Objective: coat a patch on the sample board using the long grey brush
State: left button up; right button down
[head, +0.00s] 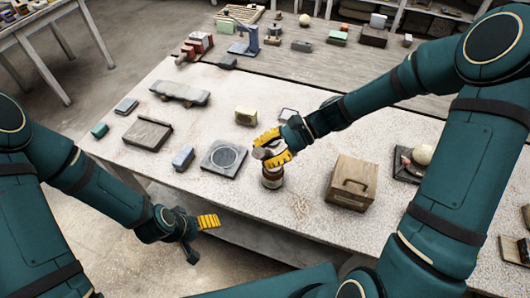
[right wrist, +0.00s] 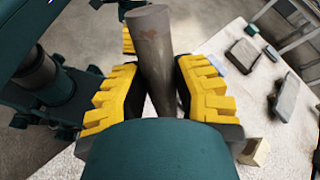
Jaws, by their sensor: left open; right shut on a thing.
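My right gripper (head: 273,148) is shut on a thick grey-brown cylindrical handle, which looks like the long grey brush (right wrist: 155,50). In the right wrist view the yellow fingers (right wrist: 160,95) press on both sides of it. The brush's bristles are not visible. A small reddish-brown pot (head: 272,180) stands directly below the right gripper; I cannot tell whether the brush reaches into it. A square grey board with a circle marked on it (head: 224,158), likely the sample board, lies flat just left of the pot. My left gripper (head: 205,228) is open and empty, off the table's front edge.
A wooden box with a handle (head: 352,182) stands right of the pot. A blue-grey block (head: 183,158), a dark flat case (head: 147,134) and a yellowish block (head: 246,116) lie around the board. A dark tray with a pale sphere (head: 422,154) sits far right.

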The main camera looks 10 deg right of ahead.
jog(key=shift+r+p, duration=1.2)
jog(key=shift+r, duration=0.55)
jog(key=shift+r+p, duration=0.55)
jog(key=shift+r, duration=0.6)
jog(key=shift+f, duration=0.1)
